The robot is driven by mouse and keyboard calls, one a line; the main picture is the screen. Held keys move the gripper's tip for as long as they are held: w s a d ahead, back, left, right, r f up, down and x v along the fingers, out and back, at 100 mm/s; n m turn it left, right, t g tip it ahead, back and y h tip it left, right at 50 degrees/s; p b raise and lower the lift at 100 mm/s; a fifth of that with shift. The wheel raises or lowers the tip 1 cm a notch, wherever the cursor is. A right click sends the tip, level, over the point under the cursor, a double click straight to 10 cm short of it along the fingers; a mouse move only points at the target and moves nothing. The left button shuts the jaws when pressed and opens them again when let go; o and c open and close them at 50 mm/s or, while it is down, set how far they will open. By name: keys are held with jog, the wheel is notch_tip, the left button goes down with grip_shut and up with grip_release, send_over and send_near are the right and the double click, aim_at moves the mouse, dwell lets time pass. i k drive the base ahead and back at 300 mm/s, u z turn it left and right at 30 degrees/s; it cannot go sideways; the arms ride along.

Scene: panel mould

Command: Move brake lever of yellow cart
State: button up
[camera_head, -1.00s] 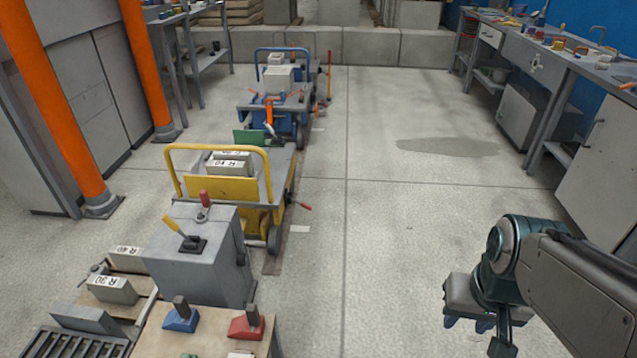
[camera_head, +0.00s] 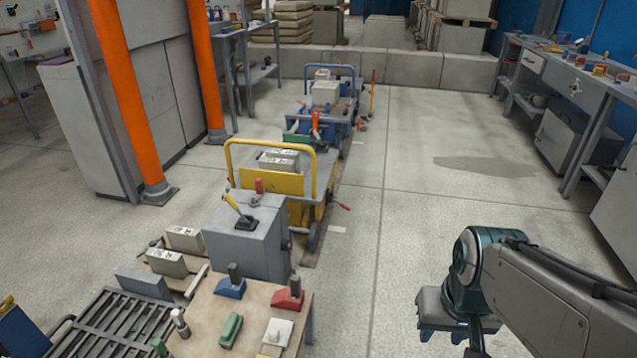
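The yellow cart (camera_head: 272,184) stands left of centre, with a yellow tube handle and a pale block on it. A thin lever with a red grip (camera_head: 344,206) sticks out low from its right side, near a dark wheel. I take this for the brake lever. My gripper (camera_head: 455,328) hangs at the lower right, well apart from the cart and nearer to me. Its fingers are small and partly cut off, so I cannot tell whether it is open.
A grey box (camera_head: 262,245) with a yellow-gripped lever stands before the cart. A wooden table (camera_head: 205,313) with coloured blocks is nearest. A blue cart (camera_head: 337,100) stands behind. A workbench (camera_head: 590,85) lines the right. The floor (camera_head: 415,235) right of the carts is clear.

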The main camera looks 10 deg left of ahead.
aim_at(344, 206)
jog(key=u, duration=0.3)
jog(key=i, duration=1)
jog(key=z, duration=0.05)
